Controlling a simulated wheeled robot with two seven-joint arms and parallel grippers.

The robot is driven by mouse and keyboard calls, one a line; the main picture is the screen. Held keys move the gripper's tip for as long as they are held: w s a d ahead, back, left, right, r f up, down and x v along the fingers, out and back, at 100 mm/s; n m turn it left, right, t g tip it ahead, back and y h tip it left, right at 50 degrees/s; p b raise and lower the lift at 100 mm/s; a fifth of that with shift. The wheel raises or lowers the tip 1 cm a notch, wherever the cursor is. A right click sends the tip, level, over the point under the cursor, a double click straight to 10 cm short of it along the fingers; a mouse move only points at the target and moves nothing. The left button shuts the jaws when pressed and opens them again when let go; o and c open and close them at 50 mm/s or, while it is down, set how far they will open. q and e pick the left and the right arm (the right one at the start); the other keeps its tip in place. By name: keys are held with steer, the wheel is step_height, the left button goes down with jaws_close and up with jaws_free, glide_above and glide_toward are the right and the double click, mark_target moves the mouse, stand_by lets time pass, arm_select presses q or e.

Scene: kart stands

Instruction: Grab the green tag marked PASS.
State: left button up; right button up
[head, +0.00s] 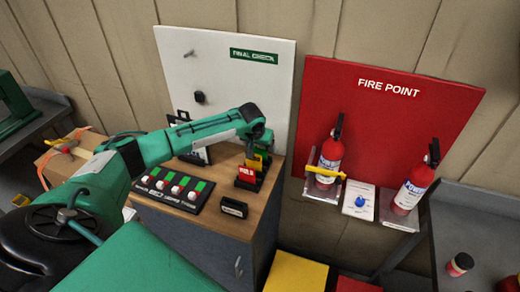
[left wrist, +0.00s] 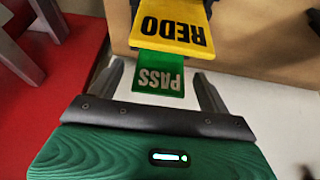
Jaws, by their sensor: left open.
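The green tag marked PASS (left wrist: 159,76) shows in the left wrist view, with its lettering upside down. It lies between the two spread fingers of my left gripper (left wrist: 160,74), with a gap on each side. The yellow REDO tag (left wrist: 172,33) is just beyond it. In the head view my left gripper (head: 257,138) is over the tag rack on the wooden cabinet. The green tag cannot be made out clearly in the head view. My right gripper is not in view.
A black panel with buttons (head: 166,190) and a small black display box (head: 234,208) sit on the cabinet top (head: 213,217). A white FINAL CHECK board (head: 272,85) stands behind. The red FIRE POINT board (head: 421,116) with two extinguishers is at the right.

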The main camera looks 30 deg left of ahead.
arm_select(q)
steer(key=shift+x, duration=1)
steer(key=c, duration=1.1)
steer(key=shift+o, duration=0.2)
steer(key=shift+r, duration=0.15)
